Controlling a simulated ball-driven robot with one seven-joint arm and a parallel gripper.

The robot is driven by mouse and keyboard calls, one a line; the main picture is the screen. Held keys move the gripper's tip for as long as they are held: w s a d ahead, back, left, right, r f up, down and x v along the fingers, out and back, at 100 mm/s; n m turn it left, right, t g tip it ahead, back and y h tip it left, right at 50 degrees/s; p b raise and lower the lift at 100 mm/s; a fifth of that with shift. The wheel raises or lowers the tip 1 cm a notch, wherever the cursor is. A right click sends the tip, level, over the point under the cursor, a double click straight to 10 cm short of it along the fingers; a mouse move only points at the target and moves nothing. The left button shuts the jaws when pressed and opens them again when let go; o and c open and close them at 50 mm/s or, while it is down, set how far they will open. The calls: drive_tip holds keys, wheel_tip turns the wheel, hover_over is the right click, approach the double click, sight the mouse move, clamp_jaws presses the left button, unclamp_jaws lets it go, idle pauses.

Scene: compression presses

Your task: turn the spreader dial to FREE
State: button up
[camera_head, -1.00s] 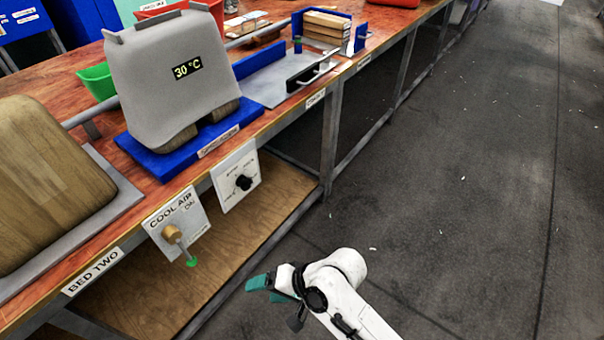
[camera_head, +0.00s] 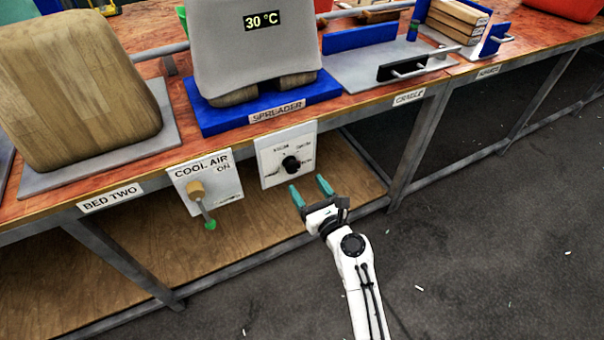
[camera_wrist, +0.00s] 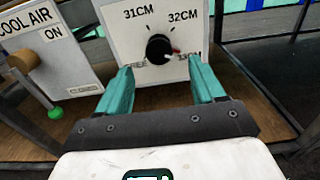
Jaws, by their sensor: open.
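The spreader dial (camera_head: 291,164) is a black round knob on a white plate (camera_head: 270,154) under the bench edge, below the SPREADER label. In the wrist view the knob (camera_wrist: 159,48) shows marks 31CM, 32CM, 33CM and a partly covered FREE at lower left. A red mark on the knob points right and slightly down, toward 33CM. My gripper (camera_head: 308,190) is open and empty, its teal fingers just below and in front of the plate. In the wrist view the fingers (camera_wrist: 161,88) stand apart, below and to either side of the knob, not around it.
The COOL AIR plate (camera_head: 208,182) with a green-tipped lever (camera_head: 209,222) is just left of the dial. A grey cushion-like form on a blue base (camera_head: 210,118) stands above. A bench leg (camera_head: 415,150) is at right; open floor lies beyond.

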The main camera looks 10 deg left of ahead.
sight(294, 168)
drive_tip(key=shift+b+x, duration=0.9)
drive_tip(key=shift+x, duration=2.25)
drive_tip(key=shift+a, duration=0.1)
drive_tip(key=c, duration=1)
